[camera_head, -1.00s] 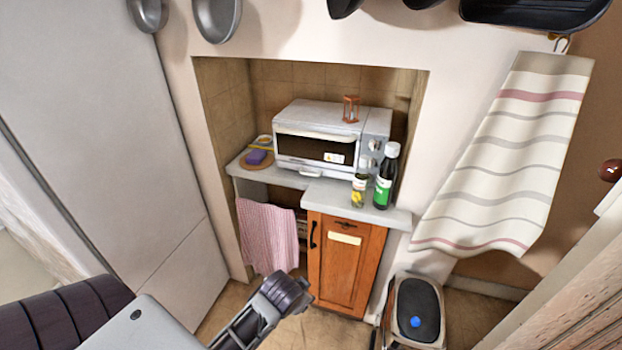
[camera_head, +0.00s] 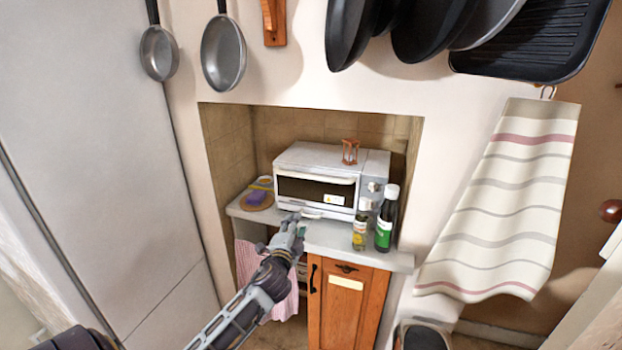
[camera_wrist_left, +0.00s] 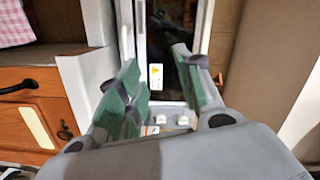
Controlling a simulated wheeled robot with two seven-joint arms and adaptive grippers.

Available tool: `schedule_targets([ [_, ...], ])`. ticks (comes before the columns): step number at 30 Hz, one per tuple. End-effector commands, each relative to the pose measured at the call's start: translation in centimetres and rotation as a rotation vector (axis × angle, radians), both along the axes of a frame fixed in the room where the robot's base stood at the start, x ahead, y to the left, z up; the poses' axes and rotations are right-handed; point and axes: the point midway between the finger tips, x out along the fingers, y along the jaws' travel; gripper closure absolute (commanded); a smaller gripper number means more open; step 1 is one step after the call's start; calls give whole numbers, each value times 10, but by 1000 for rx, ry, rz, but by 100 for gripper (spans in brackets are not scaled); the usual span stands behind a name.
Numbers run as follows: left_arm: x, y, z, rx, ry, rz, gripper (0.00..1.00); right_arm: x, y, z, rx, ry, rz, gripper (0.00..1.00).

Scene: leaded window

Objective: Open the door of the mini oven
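The white mini oven (camera_head: 318,192) stands on the counter in the wall recess, with its door (camera_head: 316,188) shut and a dark window in it. The door and its sticker also show in the left wrist view (camera_wrist_left: 170,50), turned sideways. My left gripper (camera_head: 296,222) is in front of the oven's lower left front, near the counter edge. In the left wrist view its green-padded fingers (camera_wrist_left: 160,85) are spread apart with nothing between them, facing the door. I cannot tell the exact gap to the door. My right gripper is not in view.
An hourglass (camera_head: 350,152) stands on top. A purple sponge (camera_head: 256,197) lies on a board at left. A pink cloth (camera_head: 285,305) hangs below the counter (camera_head: 350,246).

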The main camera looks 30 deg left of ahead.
Motion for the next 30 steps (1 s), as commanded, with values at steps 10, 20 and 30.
schedule_targets([
  [10, 35, 13, 58, 330, -116, -95, 65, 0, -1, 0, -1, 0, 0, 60],
  [20, 37, 13, 63, 360, -126, -103, 65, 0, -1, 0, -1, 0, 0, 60],
  [30, 42, 14, 64, 358, -125, -103, 65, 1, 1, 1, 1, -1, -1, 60],
])
